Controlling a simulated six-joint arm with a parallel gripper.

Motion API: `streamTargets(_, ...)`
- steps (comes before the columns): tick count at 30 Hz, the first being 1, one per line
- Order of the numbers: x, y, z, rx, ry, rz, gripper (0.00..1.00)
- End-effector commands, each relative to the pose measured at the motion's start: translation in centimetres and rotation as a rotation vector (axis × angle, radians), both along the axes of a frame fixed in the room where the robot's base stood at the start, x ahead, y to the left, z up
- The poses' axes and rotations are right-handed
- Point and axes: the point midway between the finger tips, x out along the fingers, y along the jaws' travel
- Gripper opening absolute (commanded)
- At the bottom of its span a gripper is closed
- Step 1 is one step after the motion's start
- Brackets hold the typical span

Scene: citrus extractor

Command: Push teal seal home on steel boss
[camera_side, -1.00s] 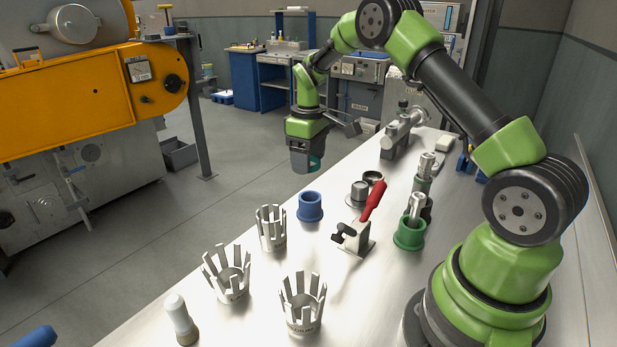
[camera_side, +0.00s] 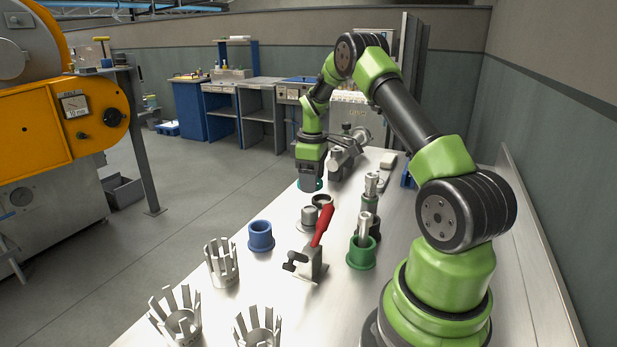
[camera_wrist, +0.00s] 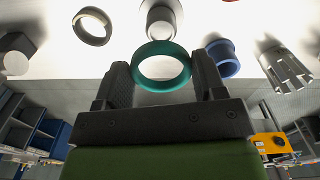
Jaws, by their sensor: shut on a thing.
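The teal seal (camera_wrist: 161,67) is a ring held between the two dark fingers of my gripper (camera_wrist: 162,80), which are shut on it from both sides. In the side view my gripper (camera_side: 311,184) points down over the bench behind the steel boss, and a sliver of the teal seal (camera_side: 319,185) shows at its tip. The steel boss (camera_side: 308,214) is a short upright cylinder on a wider base. In the wrist view the boss (camera_wrist: 162,20) appears just beyond the seal, whose rim overlaps its image. The seal looks apart from the boss, though the height gap is unclear.
A dark ring (camera_side: 322,200) lies beside the boss. A red-handled clamp (camera_side: 315,250), a blue bushing (camera_side: 261,236) and a green cup with a steel shaft (camera_side: 362,252) stand nearby. Slotted steel cages (camera_side: 221,265) occupy the front of the bench.

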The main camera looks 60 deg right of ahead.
Motion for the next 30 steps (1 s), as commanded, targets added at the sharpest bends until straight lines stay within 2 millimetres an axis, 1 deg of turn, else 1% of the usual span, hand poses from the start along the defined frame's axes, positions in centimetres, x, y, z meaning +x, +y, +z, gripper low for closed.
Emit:
streamTargets(5,0.0,0.0,-0.9,0.003,0.002,0.000,0.41)
streamTargets(12,0.0,0.1,-3.1,0.003,0.002,0.000,0.41)
streamTargets(18,0.0,0.0,-4.4,0.001,0.001,0.000,0.41)
streamTargets(23,0.0,0.0,-4.9,0.001,0.000,0.000,0.41)
streamTargets(30,0.0,0.0,-5.0,0.000,0.000,0.000,0.41)
